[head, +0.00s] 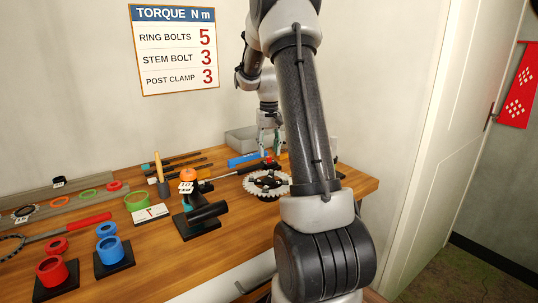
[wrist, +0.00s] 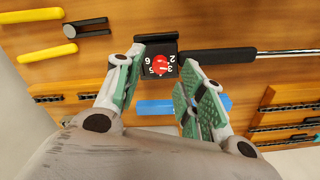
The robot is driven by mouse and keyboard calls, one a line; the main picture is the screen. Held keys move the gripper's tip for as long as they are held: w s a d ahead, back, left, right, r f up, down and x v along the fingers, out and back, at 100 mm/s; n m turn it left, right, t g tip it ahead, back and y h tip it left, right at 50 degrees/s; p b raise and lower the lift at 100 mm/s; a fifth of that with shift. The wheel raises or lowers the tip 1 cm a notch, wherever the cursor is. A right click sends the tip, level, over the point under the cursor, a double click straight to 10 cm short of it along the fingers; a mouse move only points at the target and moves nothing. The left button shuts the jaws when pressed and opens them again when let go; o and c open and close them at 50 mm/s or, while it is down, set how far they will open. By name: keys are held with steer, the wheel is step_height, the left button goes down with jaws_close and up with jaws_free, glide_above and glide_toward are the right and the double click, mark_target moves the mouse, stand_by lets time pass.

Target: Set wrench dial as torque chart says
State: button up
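The torque chart (head: 176,50) on the wall reads ring bolts 5, stem bolt 3, post clamp 3. The wrench lies on the bench, with a dark grip (wrist: 218,56) and a metal shaft (wrist: 288,54). At its end is a black block with a red dial (wrist: 160,66) and white numbers, among them 2, 3, 5 and 6, upside down in the wrist view. The exact dial setting cannot be read surely. My gripper (wrist: 163,72) is open, its green-padded fingers on either side of the dial block. In the head view my gripper (head: 270,138) is low over the bench.
A blue bar (wrist: 182,105) and yellow tools (wrist: 42,52) lie close to the wrench. A chainring (head: 267,184) and a clamp stand (head: 200,212) are nearer. Red (head: 57,278) and blue (head: 114,257) cups stand at the left of the wooden bench (head: 165,252).

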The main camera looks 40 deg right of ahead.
step_height(320, 180, up, 9)
steer(key=shift+r, duration=0.15)
steer(key=n, duration=0.4)
glide_above(269, 157)
step_height(269, 157, down, 4)
steer(key=shift+w+d+f, duration=0.1)
steer(key=shift+f, duration=0.1)
steer(key=shift+n, duration=0.3)
step_height(269, 157, down, 8)
steer(key=shift+r, duration=0.15)
jaws_close()
